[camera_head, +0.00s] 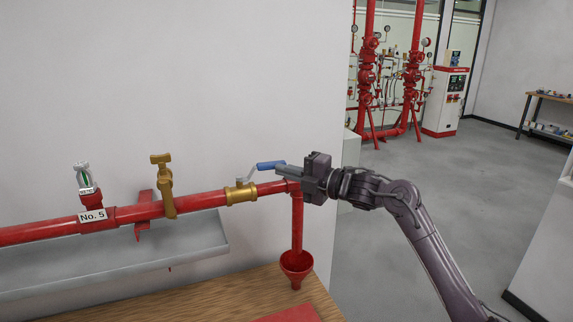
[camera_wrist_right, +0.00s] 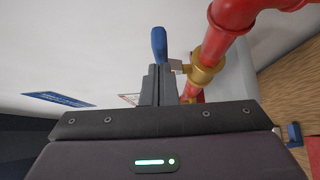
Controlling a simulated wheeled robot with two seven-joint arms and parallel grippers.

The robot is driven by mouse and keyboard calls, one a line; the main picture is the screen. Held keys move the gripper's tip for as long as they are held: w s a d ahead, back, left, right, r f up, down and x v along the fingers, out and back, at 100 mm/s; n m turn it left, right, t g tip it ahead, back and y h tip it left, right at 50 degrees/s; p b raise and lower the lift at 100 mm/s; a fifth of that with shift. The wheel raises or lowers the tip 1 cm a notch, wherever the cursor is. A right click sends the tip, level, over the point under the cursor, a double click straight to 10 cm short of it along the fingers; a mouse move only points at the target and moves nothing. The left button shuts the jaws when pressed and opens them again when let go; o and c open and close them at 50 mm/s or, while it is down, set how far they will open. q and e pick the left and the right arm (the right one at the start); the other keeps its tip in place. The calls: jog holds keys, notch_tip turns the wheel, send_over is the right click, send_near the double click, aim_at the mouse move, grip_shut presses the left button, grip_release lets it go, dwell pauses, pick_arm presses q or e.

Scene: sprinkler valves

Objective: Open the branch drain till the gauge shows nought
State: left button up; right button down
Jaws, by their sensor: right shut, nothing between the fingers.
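The brass valve (camera_head: 241,193) sits on the red pipe, with its blue lever (camera_head: 269,165) pointing right, roughly along the pipe. In the right wrist view the blue lever (camera_wrist_right: 158,44) stands just beyond my fingertips, beside the brass body (camera_wrist_right: 203,70). My right gripper (camera_head: 279,172) is shut and empty, close to the lever; I cannot tell whether they touch. The likely gauge (camera_head: 84,178) is a small pale fitting with a green mark above the "No. 5" label; its reading is too small to make out. My left gripper is not in view.
A red funnel (camera_head: 296,264) sits under the down pipe, over a wooden bench (camera_head: 225,296). A grey trough (camera_head: 120,251) runs below the pipe. The wall is close behind; open floor lies right.

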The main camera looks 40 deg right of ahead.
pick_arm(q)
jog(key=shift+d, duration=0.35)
pick_arm(e)
jog(key=shift+w, duration=0.15)
